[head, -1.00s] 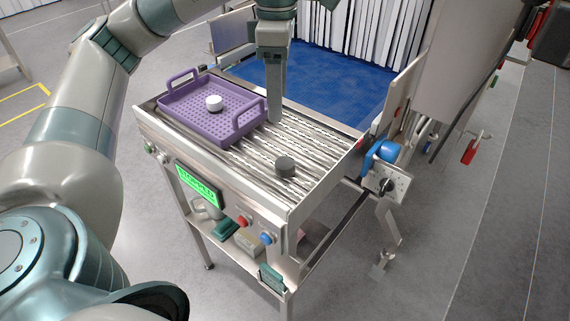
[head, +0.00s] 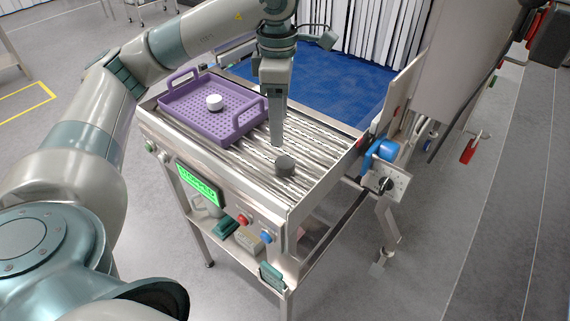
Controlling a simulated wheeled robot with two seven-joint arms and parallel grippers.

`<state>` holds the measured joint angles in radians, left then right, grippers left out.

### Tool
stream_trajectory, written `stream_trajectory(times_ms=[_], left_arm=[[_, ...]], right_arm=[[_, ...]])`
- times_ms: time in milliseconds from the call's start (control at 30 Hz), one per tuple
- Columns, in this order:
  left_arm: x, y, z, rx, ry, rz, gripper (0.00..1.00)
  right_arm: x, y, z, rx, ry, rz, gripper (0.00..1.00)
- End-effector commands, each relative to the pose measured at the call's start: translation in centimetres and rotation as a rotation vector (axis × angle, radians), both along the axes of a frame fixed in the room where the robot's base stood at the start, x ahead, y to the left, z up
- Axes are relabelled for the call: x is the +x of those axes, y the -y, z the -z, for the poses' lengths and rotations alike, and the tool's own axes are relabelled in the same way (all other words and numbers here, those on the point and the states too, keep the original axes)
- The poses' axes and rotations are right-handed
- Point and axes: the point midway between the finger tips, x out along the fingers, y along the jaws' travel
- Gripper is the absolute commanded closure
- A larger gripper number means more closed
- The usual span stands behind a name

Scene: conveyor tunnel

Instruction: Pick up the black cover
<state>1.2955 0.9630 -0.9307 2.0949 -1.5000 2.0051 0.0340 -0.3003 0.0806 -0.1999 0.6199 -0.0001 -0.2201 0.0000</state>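The black cover (head: 285,166) is a small dark grey cylinder. It sits upright on the metal rollers, right of the purple tray. My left gripper (head: 277,141) points straight down just behind and above the cover, with a small gap between them in the picture. I see its fingers edge-on as one column, so the opening between them is hidden. The cover stands free on the rollers.
The purple tray (head: 205,136) holds a white round piece (head: 214,102) on the left of the roller conveyor (head: 247,160). A metal side rail (head: 318,185) runs along the right end. A blue motor-like part (head: 381,151) sits beyond it.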

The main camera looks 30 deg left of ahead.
Motion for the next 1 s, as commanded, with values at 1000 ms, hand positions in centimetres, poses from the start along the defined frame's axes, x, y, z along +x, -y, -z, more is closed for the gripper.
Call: stream_trajectory(times_ms=[1000], left_arm=[[0.1, 0.2, 6.6, 0.0, -0.002, -0.001, 0.41]], right_arm=[[0.0, -0.1, -2.7, 0.001, 0.0, 0.0, 0.42]])
